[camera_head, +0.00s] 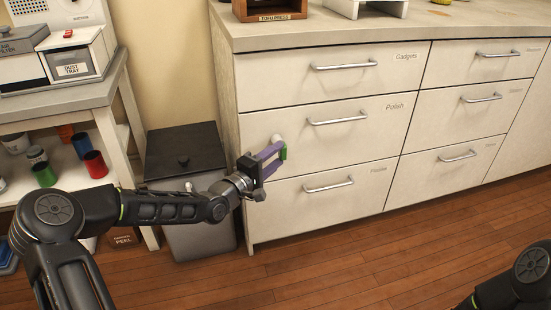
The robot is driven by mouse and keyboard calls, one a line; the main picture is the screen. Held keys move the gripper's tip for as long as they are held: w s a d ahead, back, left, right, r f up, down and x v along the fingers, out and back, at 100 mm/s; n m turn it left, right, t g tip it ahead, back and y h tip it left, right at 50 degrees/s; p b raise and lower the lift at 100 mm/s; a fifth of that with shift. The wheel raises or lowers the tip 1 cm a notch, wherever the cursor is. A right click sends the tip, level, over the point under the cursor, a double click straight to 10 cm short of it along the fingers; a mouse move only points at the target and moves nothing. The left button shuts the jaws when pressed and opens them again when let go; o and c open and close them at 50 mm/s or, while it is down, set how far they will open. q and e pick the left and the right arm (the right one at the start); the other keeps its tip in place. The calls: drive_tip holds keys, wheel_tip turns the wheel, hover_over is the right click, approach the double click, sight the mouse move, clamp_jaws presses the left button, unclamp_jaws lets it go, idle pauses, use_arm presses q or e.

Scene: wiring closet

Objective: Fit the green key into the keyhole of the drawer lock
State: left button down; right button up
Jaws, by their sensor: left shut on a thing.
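The green key (283,153) is a small green piece between the purple fingers of my left gripper (278,154), which is shut on it. The gripper is at the left end of the drawer labelled "Polish" (360,135), close to the drawer's lower edge. A small pale round piece (277,139), likely the drawer lock, shows just above the fingers. The keyhole is not visible. I cannot tell whether the key touches the lock. Only a part of my right arm shows at the lower right corner; its gripper is out of view.
The cabinet has several closed drawers with metal bar handles, including one (340,66) labelled "Gadgets" above. A lidded grey bin (200,240) stands left of the cabinet, under my left arm. A shelf unit (75,98) with cups is further left. The wooden floor in front is clear.

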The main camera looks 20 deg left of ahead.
use_arm(q)
drive_tip(key=shift+w+a, duration=0.35)
drive_tip(key=shift+w, duration=0.25)
drive_tip(key=c, duration=0.7)
unclamp_jaws()
drive_tip(key=p+v, duration=0.2)
drive_tip(key=v, duration=0.3)
drive_tip(key=shift+p, duration=0.3)
drive_tip(key=p+v, duration=0.2)
drive_tip(key=v, duration=0.6)
drive_tip(key=shift+p, duration=0.4)
